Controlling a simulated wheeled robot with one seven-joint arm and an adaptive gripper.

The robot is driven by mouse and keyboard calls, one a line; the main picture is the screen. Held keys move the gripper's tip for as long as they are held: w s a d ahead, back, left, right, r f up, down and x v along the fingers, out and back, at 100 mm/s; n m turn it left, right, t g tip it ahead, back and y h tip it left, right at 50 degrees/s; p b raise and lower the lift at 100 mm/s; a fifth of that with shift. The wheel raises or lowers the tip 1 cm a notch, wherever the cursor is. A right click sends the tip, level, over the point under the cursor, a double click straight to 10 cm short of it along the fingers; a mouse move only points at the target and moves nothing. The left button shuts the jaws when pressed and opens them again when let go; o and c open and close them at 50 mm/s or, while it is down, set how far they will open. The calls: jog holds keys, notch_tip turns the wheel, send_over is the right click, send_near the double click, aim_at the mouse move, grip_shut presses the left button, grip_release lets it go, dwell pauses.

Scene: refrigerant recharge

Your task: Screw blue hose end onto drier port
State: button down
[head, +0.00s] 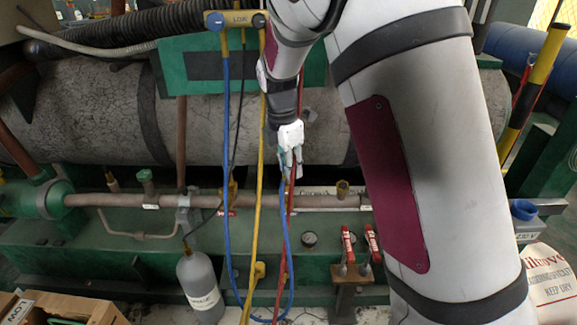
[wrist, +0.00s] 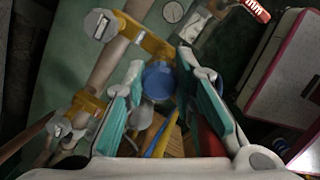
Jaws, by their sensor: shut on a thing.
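My gripper (head: 291,160) hangs in front of the horizontal pipe in the head view. In the wrist view its teal-padded fingers (wrist: 163,95) are closed about a round blue hose end (wrist: 158,80). The blue hose (head: 226,110) runs down from the gauge manifold, loops low and rises to my gripper. In the wrist view a brass fitting (wrist: 147,40) with a silver-capped end lies just beyond the blue end. I cannot tell whether they touch, or whether this is the drier port. Another brass fitting (wrist: 85,103) lies to the left.
The yellow hose (head: 260,150) and red hose (head: 290,225) hang close to my gripper. The manifold (head: 240,19) is above. A grey cylinder (head: 200,285) stands lower left. Red-handled valves (head: 348,245) and a gauge (head: 309,239) are lower right of my gripper.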

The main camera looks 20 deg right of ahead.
jog(key=shift+f+b, duration=1.45)
jog(key=shift+f, duration=0.9)
jog(key=shift+p, duration=0.55)
jog(key=shift+f+b, duration=0.5)
jog(key=shift+f, duration=0.4)
dwell(0.5)
jog(key=shift+r+m+p, duration=0.1)
jog(key=shift+m+p, duration=0.5)
jog(key=shift+m, duration=0.2)
jog(key=shift+m+p, duration=0.6)
jog(key=shift+m, duration=0.5)
